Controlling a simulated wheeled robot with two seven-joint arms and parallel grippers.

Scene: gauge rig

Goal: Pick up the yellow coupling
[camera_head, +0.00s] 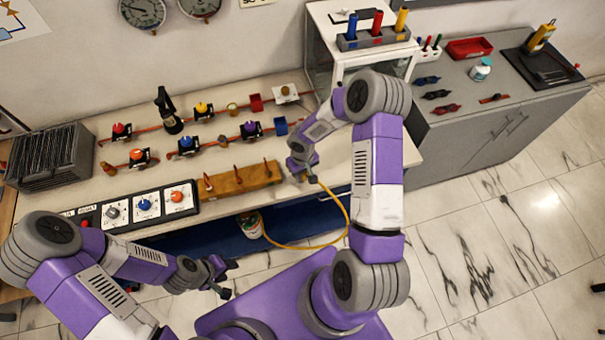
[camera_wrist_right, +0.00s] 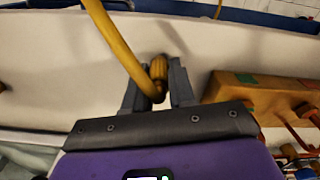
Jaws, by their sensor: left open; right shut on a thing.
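The yellow coupling (camera_wrist_right: 158,70) shows in the right wrist view as a ribbed yellow piece with a yellow hose (camera_wrist_right: 112,42) bending away from it. My right gripper (camera_wrist_right: 159,88) is shut on it, one dark finger on each side. In the head view my right gripper (camera_head: 305,176) is at the front edge of the bench, right of the wooden block; the coupling itself is mostly hidden there. The hose (camera_head: 347,212) loops down from it past the bench front. My left gripper (camera_head: 226,278) is open and empty, in front of the bench and low.
The wooden block (camera_head: 225,184) with upright pegs stands close to my right gripper. A panel with knobs (camera_head: 145,207) is left of it. Valves on red pipes (camera_head: 186,147) fill the bench behind. A canister (camera_head: 250,226) stands under the bench by the hose.

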